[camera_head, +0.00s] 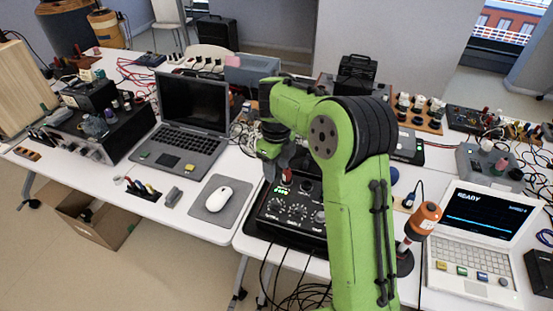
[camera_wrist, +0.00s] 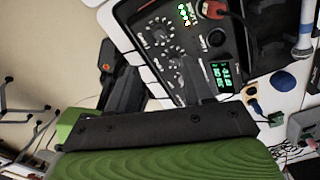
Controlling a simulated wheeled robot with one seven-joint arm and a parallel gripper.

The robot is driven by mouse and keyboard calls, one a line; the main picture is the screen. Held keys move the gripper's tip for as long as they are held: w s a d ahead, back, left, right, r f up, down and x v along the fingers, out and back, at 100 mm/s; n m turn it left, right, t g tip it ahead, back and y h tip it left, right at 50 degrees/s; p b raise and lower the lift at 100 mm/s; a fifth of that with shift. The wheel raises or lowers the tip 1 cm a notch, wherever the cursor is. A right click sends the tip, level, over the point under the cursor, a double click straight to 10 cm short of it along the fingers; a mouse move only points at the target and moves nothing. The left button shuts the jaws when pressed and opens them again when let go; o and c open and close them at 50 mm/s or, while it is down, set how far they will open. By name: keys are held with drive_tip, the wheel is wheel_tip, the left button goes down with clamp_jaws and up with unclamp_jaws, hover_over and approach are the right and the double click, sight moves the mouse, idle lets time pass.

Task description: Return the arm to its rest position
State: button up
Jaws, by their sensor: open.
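My green arm (camera_head: 362,220) rises from the bottom of the head view and bends over the table toward the back left. My gripper (camera_head: 280,172) points down over the back of a black control box (camera_head: 268,216) with dials; my arm partly hides the fingertips there. In the wrist view my gripper (camera_wrist: 161,84) shows two dark fingers spread apart with nothing held between them. The black control box (camera_wrist: 150,52) lies beyond the fingers, with dials and a lit green display. Whether the fingers touch the box I cannot tell.
A laptop (camera_head: 190,115) and a white mouse (camera_head: 218,199) on a grey pad are left of my gripper. A white laptop reading READY (camera_head: 490,216) and an orange-topped tool (camera_head: 423,219) stand right of my arm. Black cables hang off the table's front edge.

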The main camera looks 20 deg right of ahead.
drive_tip(key=shift+r, duration=0.6)
drive_tip(key=s+r+n+t+h, duration=0.1)
drive_tip(key=s+r+n+t, duration=0.1)
drive_tip(key=s+r+n, duration=0.9)
drive_tip(key=s+n+t+y+p, duration=0.1)
drive_tip(key=s+n+t, duration=0.2)
drive_tip(key=s+n, duration=1.4)
drive_tip(key=shift+a+r+n+t, duration=0.15)
drive_tip(key=shift+a+n+t, duration=0.15)
drive_tip(key=shift+n, duration=0.1)
idle(0.7)
